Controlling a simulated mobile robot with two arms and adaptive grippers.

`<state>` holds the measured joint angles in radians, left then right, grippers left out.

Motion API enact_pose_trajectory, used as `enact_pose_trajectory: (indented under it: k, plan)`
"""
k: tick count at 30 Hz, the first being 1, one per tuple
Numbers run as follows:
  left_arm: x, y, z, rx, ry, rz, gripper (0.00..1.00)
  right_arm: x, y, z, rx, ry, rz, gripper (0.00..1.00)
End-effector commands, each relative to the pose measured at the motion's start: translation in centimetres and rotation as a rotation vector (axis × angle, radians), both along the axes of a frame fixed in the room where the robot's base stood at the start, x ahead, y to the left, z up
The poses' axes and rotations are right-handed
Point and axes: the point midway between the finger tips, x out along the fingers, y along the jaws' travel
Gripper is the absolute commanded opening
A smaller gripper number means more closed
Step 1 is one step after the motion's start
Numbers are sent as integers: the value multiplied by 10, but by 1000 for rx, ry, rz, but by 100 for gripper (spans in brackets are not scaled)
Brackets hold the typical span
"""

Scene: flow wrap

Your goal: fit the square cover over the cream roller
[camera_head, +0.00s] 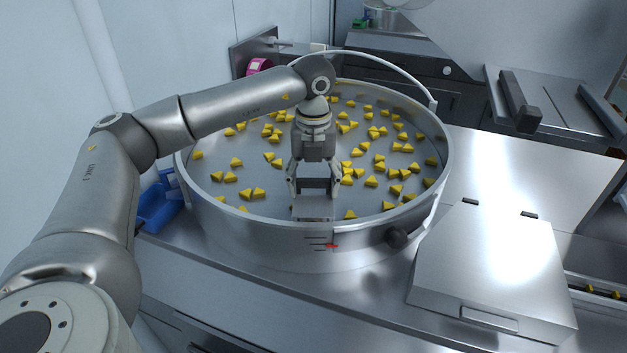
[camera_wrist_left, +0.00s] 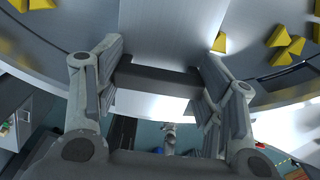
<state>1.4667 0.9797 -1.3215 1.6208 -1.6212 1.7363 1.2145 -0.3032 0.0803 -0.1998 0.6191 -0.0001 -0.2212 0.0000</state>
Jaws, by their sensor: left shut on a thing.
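My left gripper (camera_head: 305,180) hangs over the near rim of the round metal bowl, pointing down. It is shut on the square cover (camera_head: 313,207), a grey metal piece at the bowl's near wall. In the left wrist view the fingers (camera_wrist_left: 160,85) stand on both sides of the cover's dark bar (camera_wrist_left: 158,77), with the pale plate (camera_wrist_left: 170,25) beyond it. I cannot make out the cream roller with certainty; a small pale piece (camera_head: 318,47) shows behind the bowl. My right gripper is not in view.
A hinged metal lid (camera_head: 490,255) lies at right. A blue object (camera_head: 158,207) is at left.

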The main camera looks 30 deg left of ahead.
Motion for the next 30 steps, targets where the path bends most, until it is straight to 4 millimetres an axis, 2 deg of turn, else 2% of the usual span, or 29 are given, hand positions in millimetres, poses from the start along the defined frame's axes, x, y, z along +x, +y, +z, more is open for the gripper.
enact_pose_trajectory:
  k: [7,8,13,23,29,30]
  plan:
    - [0,0,-4,0,-1,-1,33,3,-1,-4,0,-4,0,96]
    - [0,0,-5,1,-1,-1,65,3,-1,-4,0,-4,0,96]
    - [0,0,-5,0,0,-1,85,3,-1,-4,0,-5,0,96]
    - [0,0,-4,0,0,0,85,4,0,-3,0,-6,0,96]
    - [0,0,13,0,-1,0,85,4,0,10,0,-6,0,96]
    - [1,0,15,-2,-5,0,85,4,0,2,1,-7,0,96]
